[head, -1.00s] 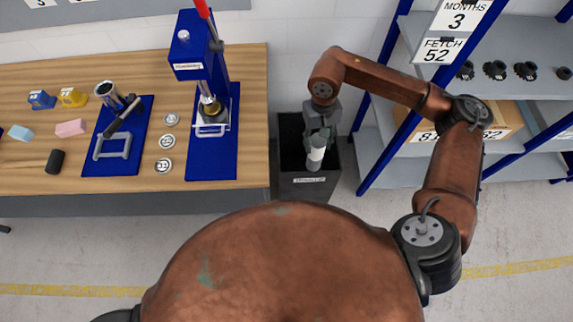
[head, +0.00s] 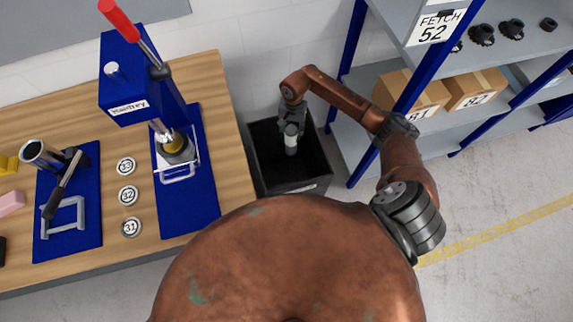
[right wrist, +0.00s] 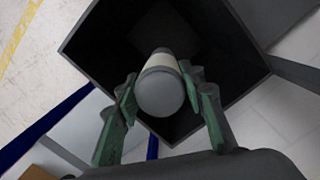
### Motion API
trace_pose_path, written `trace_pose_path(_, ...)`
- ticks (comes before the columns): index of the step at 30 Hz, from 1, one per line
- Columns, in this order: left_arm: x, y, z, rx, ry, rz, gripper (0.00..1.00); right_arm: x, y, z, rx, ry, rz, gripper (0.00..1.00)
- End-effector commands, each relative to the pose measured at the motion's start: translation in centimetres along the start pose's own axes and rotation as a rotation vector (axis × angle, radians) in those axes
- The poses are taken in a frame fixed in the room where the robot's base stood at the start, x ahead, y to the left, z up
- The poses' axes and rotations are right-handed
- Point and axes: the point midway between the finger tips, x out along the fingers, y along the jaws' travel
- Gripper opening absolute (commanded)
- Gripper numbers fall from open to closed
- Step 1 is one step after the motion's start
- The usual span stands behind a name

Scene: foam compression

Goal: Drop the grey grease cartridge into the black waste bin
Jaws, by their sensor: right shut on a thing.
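The grey grease cartridge (head: 291,143) with a pale band hangs from my right gripper (head: 291,126), over the opening of the black waste bin (head: 318,180). In the right wrist view the cartridge (right wrist: 162,92) sits between the two green fingers of my right gripper (right wrist: 162,108), its rounded grey end towards the camera. The dark inside of the bin (right wrist: 88,62) lies behind it. The fingers are shut on the cartridge. I cannot tell how far its lower end is below the bin's rim. My left gripper is not in view.
A wooden bench (head: 232,160) stands left of the bin, with a blue press (head: 140,85), blue mats and several numbered discs. A blue-framed shelf (head: 350,140) with cardboard boxes (head: 410,97) stands on the right. Bare floor lies in front of the shelf.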

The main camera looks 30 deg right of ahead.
Motion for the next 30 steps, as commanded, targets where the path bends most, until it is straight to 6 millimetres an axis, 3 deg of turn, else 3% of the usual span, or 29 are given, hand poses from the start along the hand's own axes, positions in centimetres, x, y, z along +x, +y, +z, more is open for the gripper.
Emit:
trace_pose_path(6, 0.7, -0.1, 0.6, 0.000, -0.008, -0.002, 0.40, 1.9, 1.0, -0.4, 0.023, -0.001, -0.002, 0.08)
trace_pose_path(18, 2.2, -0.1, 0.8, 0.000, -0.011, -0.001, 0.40, 5.9, 1.1, -0.8, 0.022, -0.001, -0.002, 0.08)
trace_pose_path(30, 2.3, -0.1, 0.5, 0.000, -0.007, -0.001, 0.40, 6.2, 0.9, -0.9, 0.019, 0.001, -0.002, 0.08)
